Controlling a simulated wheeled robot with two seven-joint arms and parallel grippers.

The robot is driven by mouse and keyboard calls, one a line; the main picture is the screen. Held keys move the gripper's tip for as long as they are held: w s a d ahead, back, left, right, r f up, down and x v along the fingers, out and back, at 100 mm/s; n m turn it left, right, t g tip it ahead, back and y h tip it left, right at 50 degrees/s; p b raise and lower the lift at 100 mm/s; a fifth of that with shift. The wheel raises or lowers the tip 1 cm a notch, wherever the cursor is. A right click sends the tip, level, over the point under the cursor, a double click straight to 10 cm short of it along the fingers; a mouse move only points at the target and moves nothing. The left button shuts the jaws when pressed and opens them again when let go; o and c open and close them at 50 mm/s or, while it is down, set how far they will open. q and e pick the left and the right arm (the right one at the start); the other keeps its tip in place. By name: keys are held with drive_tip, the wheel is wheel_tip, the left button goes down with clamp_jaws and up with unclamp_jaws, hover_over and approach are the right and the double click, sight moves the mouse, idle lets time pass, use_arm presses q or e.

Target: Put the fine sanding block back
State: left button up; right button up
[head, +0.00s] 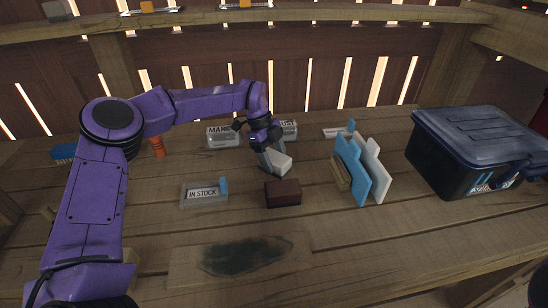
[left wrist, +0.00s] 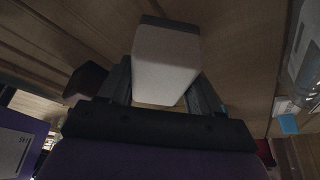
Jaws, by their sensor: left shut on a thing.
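My left gripper (head: 271,153) is shut on a pale grey-white block (head: 280,163), held tilted over the middle of the bench. In the left wrist view the pale block (left wrist: 166,62) sits between the two fingers, with a darker layer along its far edge. A dark red-brown block (head: 283,193) lies on the bench just in front of it and also shows in the left wrist view (left wrist: 86,80). I cannot read which block is fine. A black bin (head: 455,165) with a dark blue lid (head: 475,128) stands at right; the lid looks shut and its label is partly hidden. My right gripper is out of view.
A low grey container labelled IN STOCK (head: 204,195) stands left of the dark block. Blue and white upright panels (head: 352,168) stand between the blocks and the bin. Labelled containers (head: 222,137) are behind the gripper. The front middle bench is clear, with a dark stain (head: 247,256).

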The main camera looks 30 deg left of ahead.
use_arm(q)
drive_tip(key=o, duration=1.2)
drive_tip(key=shift+f, duration=0.1)
drive_tip(key=v, duration=1.2)
drive_tip(key=shift+a, duration=0.1)
